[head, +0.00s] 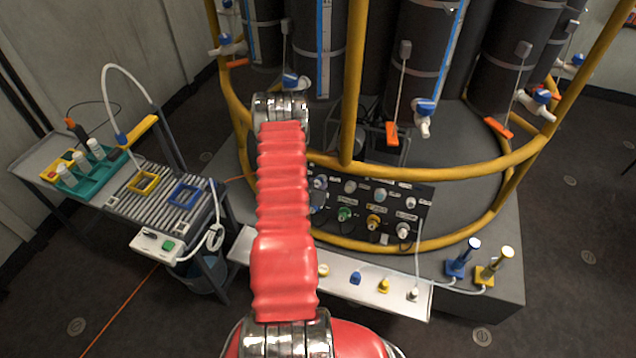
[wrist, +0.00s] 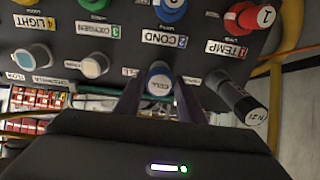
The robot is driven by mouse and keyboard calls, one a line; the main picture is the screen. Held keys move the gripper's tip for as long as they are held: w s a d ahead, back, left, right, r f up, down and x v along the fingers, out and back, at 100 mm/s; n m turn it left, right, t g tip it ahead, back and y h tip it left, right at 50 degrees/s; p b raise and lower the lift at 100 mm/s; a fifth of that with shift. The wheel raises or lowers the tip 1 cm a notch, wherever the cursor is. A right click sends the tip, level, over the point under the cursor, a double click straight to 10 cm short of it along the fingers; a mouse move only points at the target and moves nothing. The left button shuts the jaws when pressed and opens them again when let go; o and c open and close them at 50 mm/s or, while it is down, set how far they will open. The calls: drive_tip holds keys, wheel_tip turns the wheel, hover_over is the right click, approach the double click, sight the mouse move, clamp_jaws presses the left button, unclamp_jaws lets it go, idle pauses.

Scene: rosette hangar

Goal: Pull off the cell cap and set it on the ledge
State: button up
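The cell cap (wrist: 159,81), round with a blue rim and a label reading CELL, sits on the dark panel in the wrist view. My gripper (wrist: 158,90) is open, its two dark fingers reaching along either side of the cap. Small gaps seem to show between fingers and cap; contact is hard to tell. In the head view my red-sleeved arm hides the gripper. The ledge (head: 341,286) is the pale shelf below the panel (head: 389,212), partly behind my arm.
Several small caps or plugs stand on the ledge, including a blue one (head: 355,278) and a yellow one (head: 384,286). In the wrist view, a dark cylinder (wrist: 238,97) sticks out right of the cell cap and a pale knob (wrist: 95,66) sits left. A yellow rail (head: 440,172) crosses above the panel.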

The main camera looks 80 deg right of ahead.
sight(317, 184)
clamp_jaws()
drive_tip(key=shift+a+r, duration=0.1)
idle(0.3)
drive_tip(key=shift+a+r, duration=0.25)
drive_tip(key=shift+a, duration=0.2)
drive_tip(key=shift+w+a+r, duration=0.1)
drive_tip(key=shift+a+r, duration=0.05)
drive_tip(key=shift+a, duration=0.15)
drive_tip(key=shift+a+r, duration=0.4)
drive_tip(key=shift+a, duration=0.15)
drive_tip(key=shift+w+a+r, duration=0.1)
drive_tip(key=shift+a+r, duration=0.3)
drive_tip(key=shift+a, duration=0.2)
drive_tip(key=shift+a+r, duration=0.15)
drive_tip(key=shift+a, duration=0.15)
drive_tip(key=shift+a+r, duration=0.15)
drive_tip(key=shift+a, duration=0.05)
